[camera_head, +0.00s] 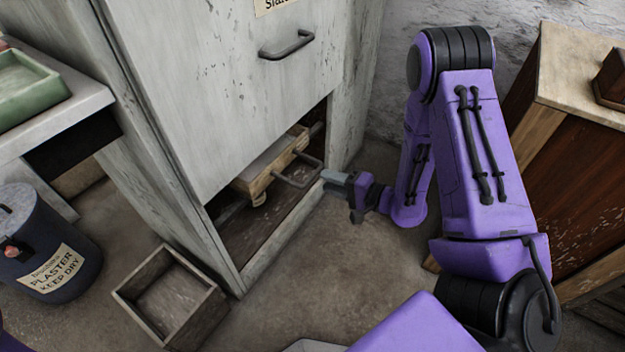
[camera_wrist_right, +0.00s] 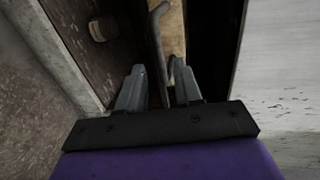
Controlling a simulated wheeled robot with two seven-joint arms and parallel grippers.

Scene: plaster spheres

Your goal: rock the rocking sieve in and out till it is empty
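The rocking sieve (camera_head: 256,178), a wooden-framed tray with a pale top, sits in the low opening of the tall grey cabinet. Its grey metal handle (camera_head: 290,180) sticks out of the front. My right gripper (camera_head: 327,177) is just outside the opening, at the handle's near end. In the right wrist view the fingers (camera_wrist_right: 158,82) are apart. The handle bar (camera_wrist_right: 156,40) runs between their tips, and I see no grip on it. The sieve's wooden front (camera_wrist_right: 173,28) is just beyond. How much lies in the sieve cannot be told. My left gripper is not in view.
An open wooden box (camera_head: 168,300) stands on the floor before the cabinet (camera_head: 235,90). A dark plaster bin (camera_head: 45,255) and a bench with a green tray (camera_head: 28,85) are at left. A wooden cabinet (camera_head: 575,75) stands at right.

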